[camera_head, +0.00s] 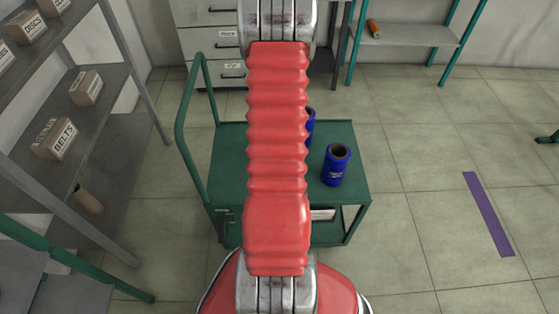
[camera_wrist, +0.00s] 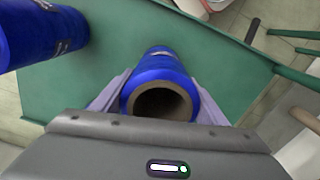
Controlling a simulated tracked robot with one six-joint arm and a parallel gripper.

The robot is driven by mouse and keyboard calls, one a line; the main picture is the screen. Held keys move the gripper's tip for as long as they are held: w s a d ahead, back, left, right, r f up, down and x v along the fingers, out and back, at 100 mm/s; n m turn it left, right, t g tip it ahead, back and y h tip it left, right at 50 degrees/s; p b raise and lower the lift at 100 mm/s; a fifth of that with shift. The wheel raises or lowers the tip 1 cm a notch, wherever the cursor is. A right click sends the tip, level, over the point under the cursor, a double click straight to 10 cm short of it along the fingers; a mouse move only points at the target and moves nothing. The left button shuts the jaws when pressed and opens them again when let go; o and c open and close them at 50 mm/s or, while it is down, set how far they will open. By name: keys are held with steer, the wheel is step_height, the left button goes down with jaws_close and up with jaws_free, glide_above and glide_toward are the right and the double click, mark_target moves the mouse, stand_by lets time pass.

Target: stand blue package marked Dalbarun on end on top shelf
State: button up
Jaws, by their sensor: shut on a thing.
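Two blue packages, hollow tubes with brown cores, are at the green cart (camera_head: 228,165). One blue package (camera_head: 337,168) stands on end on the cart top, right of my arm; it also shows at the upper left of the wrist view (camera_wrist: 38,32). The other blue package (camera_head: 311,122) is mostly hidden behind my arm in the head view. In the wrist view my gripper (camera_wrist: 160,97) is shut on that package (camera_wrist: 163,68), a finger on each side, its open end facing the camera. I cannot tell whether it touches the cart. The print on both is unreadable.
A grey shelf rack (camera_head: 110,75) on the left holds boxes marked DISCS and BELTS (camera_head: 56,139) and a brown tube (camera_head: 88,199). A shelf (camera_head: 415,36) with an orange-brown roll (camera_head: 374,29) stands at the back right. Floor right of the cart is clear, with a purple strip (camera_head: 488,213).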

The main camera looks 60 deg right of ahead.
steer(key=shift+f, duration=0.2)
steer(key=o, duration=1.4)
steer(key=shift+c, duration=0.2)
steer(key=shift+r, duration=0.1)
step_height(320, 180, up, 14)
steer(key=shift+f, duration=0.2)
